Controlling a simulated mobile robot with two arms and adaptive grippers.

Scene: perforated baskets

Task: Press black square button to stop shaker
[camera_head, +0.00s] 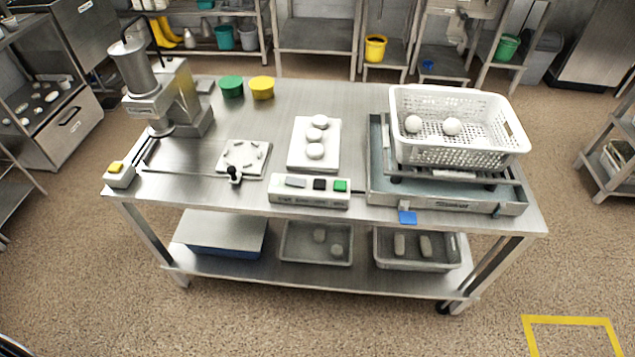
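A white control box (309,198) lies near the front edge of the steel table. It bears a grey rectangular part, a black square button (320,184) and a green square button (340,185), from left to right. The shaker (450,198) is the low blue-grey tray-like machine at the table's right end. A white perforated basket (456,158) sits on it, with two pale round pieces (452,126) inside. One still picture does not show whether the shaker moves. Neither of my grippers is clearly in view; a dark edge shows at the bottom left corner.
The steel table (270,130) also holds a metal press (165,100), a yellow-button box (120,173), a white plate with small pieces (243,158), a white board with round pieces (315,158), and green and yellow containers (261,88). A blue tab (407,217) sticks out at the front. Floor in front is clear.

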